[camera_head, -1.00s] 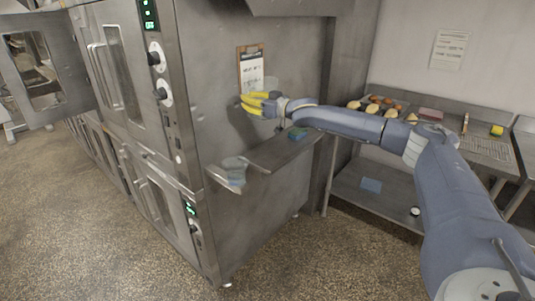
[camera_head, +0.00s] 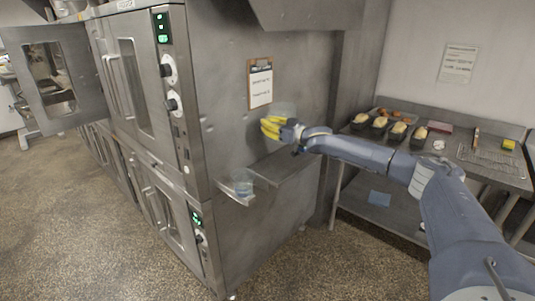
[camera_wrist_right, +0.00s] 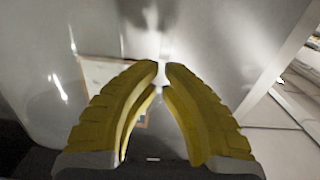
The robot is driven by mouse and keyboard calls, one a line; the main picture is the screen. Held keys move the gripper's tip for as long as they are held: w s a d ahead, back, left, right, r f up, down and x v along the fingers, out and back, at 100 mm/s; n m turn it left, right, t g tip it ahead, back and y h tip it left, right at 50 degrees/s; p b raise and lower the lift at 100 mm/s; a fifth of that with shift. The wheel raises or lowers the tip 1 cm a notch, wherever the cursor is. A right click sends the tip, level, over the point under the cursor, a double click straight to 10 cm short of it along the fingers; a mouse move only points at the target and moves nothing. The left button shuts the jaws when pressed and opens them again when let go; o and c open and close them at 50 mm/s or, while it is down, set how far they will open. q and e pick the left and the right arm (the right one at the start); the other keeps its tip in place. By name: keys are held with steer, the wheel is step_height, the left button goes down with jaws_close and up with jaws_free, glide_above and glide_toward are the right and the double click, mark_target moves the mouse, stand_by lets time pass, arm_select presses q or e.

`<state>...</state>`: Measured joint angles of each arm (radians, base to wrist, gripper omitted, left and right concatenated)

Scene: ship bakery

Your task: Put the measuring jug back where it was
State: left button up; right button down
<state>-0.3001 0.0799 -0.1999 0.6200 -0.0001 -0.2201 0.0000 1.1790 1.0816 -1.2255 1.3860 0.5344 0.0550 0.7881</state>
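My right gripper (camera_head: 272,128) has yellow fingers and is raised in front of the oven's steel side wall, above the side shelf. In the right wrist view its fingertips (camera_wrist_right: 161,70) almost meet, with a narrow bright gap between them. A faint clear shape, apparently the measuring jug (camera_head: 284,109), shows just above and behind the fingers; its outline is hard to make out. A second clear vessel (camera_head: 242,181), bluish low down, stands upright at the near end of the shelf, apart from the gripper. My left gripper is out of view.
A clipboard (camera_head: 260,84) hangs above. At right, a steel bench holds bread tins (camera_head: 398,130) and a wire rack (camera_head: 490,160). An oven door (camera_head: 82,62) stands open at left.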

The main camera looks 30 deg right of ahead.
step_height(320, 180, down, 12)
stand_by(0.8)
steer(key=shift+f, duration=0.3)
steer(key=c, duration=1.6)
jaws_free()
steer(key=shift+s+d, duration=0.1)
steer(key=shift+s, duration=0.15)
steer(key=v, duration=1.1)
steer(key=shift+s+r, duration=0.2)
steer(key=shift+s, duration=0.05)
